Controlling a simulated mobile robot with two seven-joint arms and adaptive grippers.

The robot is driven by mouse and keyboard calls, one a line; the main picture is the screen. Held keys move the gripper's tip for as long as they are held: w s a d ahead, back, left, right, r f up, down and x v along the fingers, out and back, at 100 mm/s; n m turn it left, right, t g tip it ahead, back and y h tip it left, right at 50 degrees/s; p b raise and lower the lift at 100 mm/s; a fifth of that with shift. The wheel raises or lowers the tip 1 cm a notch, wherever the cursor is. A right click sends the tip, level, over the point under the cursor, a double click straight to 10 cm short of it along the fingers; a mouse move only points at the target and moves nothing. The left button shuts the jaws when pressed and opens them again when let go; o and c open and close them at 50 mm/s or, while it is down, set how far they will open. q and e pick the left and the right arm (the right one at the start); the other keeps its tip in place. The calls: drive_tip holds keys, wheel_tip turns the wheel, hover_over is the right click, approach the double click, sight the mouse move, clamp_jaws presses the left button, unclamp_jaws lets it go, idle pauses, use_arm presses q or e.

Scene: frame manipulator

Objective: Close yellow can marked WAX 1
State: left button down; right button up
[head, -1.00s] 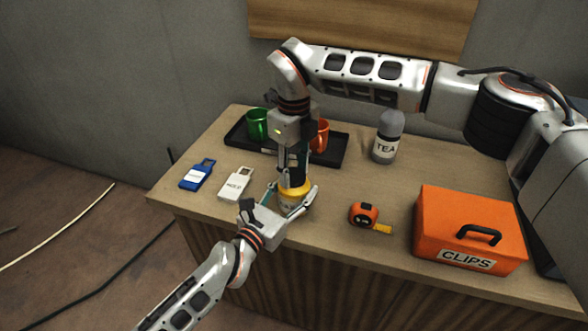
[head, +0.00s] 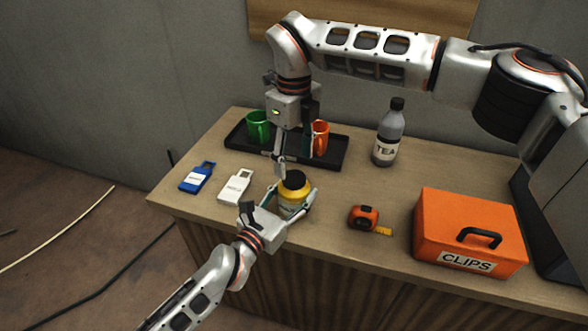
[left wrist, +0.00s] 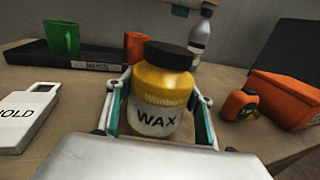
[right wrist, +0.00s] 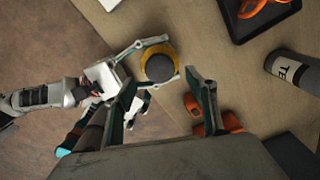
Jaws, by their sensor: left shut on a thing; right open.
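The yellow can (head: 293,196) stands upright on the table near its front edge, with a black lid (head: 294,179) on top. In the left wrist view the can (left wrist: 160,85) shows a white label reading WAX; I read no number. The lid looks level, but I cannot tell how tight it is. My left gripper (head: 291,201) is shut around the can's body, one finger on each side. My right gripper (head: 291,158) is open and empty above the lid, pointing down. In the right wrist view the lid (right wrist: 160,68) lies between and beyond its fingers.
A black tray (head: 232,138) with a green mug (head: 258,126) and an orange mug (head: 320,137) is behind. A blue tag (head: 197,176) and a white tag (head: 235,187) lie left. A tape measure (head: 364,217), TEA bottle (head: 387,135) and orange CLIPS box (head: 468,230) are right.

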wheel_tip(320, 180, up, 7)
drive_tip(key=shift+r, duration=0.15)
use_arm(q)
drive_tip(key=c, duration=0.8)
unclamp_jaws()
drive_tip(key=shift+c, duration=0.2)
drive_tip(key=shift+s, duration=0.1)
drive_tip(key=v, duration=1.1)
drive_tip(key=shift+s+a, duration=0.25)
drive_tip(key=shift+s, duration=0.1)
